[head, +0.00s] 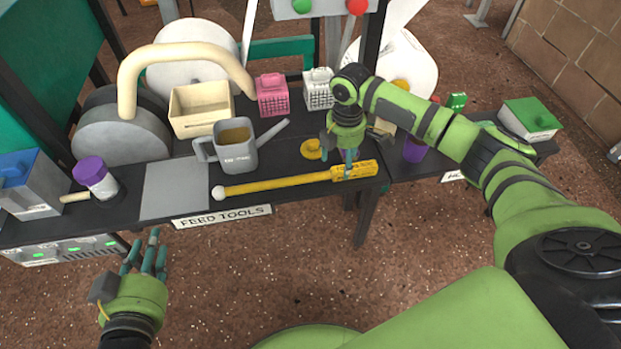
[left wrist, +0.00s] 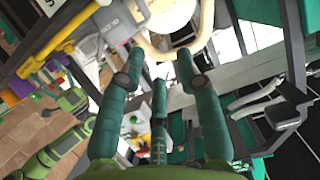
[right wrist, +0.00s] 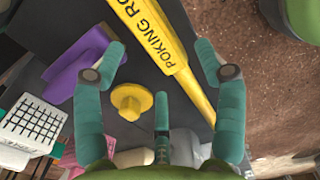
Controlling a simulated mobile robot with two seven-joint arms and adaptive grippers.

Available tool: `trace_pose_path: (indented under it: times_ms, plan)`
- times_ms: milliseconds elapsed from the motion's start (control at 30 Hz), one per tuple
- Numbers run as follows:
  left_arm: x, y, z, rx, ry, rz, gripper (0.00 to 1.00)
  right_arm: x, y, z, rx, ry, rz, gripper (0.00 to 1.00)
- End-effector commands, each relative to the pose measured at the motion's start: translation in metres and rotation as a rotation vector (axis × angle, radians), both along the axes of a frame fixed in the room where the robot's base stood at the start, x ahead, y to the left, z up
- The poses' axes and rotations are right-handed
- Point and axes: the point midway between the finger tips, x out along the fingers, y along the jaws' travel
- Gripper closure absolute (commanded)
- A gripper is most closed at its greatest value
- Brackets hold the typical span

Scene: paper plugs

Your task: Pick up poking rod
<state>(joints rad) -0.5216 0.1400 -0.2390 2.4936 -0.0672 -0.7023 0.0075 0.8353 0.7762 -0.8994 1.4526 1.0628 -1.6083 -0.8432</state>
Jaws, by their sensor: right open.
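The poking rod (head: 285,183) is a long yellow stick with a white ball at its left end and a thicker labelled handle at its right end. It lies along the front edge of the dark table. My right gripper (head: 350,165) is above the handle end, fingers pointing down. In the right wrist view the rod (right wrist: 172,55), lettered "POKING RO", runs between the spread, empty fingers of the right gripper (right wrist: 160,75). My left gripper (head: 150,250) is in front of the table, low and left, with fingers spread and empty; the left wrist view shows the same fingers (left wrist: 160,75).
A grey watering can (head: 236,150) stands behind the rod. A yellow knobbed disc (right wrist: 131,101) lies close to the rod near my right gripper. A purple-lidded jar (head: 95,178) stands at the left. The grey square (head: 174,190) on the table is bare.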

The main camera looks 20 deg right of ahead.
Motion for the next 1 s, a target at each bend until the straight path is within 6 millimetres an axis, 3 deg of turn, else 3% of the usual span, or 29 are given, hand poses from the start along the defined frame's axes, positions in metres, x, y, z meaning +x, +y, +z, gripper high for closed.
trace_pose_path:
  times_ms: [300, 500, 833, 867, 1000]
  plan:
    - [0.008, -0.022, 0.063, -0.081, -0.337, -0.053, 0.65, -0.001, 0.002, -0.025, 0.000, 0.000, 0.000, 0.29]
    - [0.003, -0.030, 0.094, -0.121, -0.487, -0.079, 0.65, -0.001, 0.002, -0.035, 0.000, -0.001, 0.000, 0.29]
    - [0.001, -0.031, 0.102, -0.132, -0.524, -0.085, 0.65, -0.001, 0.002, -0.037, 0.000, -0.002, 0.000, 0.29]
    - [0.001, -0.031, 0.102, -0.132, -0.523, -0.085, 0.65, -0.001, 0.002, -0.037, 0.000, -0.002, 0.000, 0.33]
    - [0.001, -0.031, 0.102, -0.132, -0.523, -0.085, 0.65, -0.001, 0.002, -0.037, 0.000, -0.002, 0.000, 0.89]
